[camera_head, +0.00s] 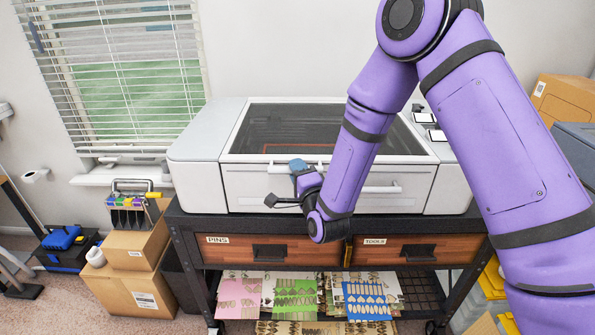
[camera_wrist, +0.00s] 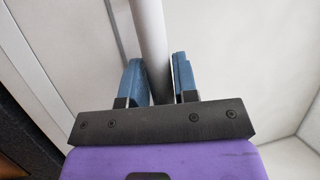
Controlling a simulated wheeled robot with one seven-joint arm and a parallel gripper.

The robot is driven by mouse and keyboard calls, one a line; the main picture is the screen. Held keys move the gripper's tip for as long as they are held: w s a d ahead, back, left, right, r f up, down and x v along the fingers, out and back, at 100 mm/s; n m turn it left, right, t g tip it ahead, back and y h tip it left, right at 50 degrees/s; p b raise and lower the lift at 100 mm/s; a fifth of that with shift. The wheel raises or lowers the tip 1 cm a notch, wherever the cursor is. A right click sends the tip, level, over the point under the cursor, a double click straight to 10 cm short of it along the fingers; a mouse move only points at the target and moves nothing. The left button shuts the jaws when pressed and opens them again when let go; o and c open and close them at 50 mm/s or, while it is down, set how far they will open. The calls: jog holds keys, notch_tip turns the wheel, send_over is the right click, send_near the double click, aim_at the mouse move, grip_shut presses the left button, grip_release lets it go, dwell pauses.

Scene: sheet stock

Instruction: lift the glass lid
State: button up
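The glass lid (camera_head: 330,128) is a dark pane in a pale frame on top of the white machine. It looks closed and lies flat. A thin white bar handle (camera_head: 322,168) runs along its front edge, and it crosses the wrist view as a pale round bar (camera_wrist: 152,40). My gripper (camera_head: 299,167) is at this handle. In the wrist view my gripper (camera_wrist: 162,82) has a blue finger on each side of the bar, with the bar filling the gap, so it looks shut on it. Part of the handle is hidden behind my gripper.
A lower handle (camera_head: 384,189) is on the machine's front panel. Below are the PINS drawer (camera_head: 230,252) and TOOLS drawer (camera_head: 405,250). A shelf underneath holds coloured sheets (camera_head: 295,295). Cardboard boxes (camera_head: 128,250) stand at left. Window blinds (camera_head: 125,80) hang behind on the left.

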grip_shut()
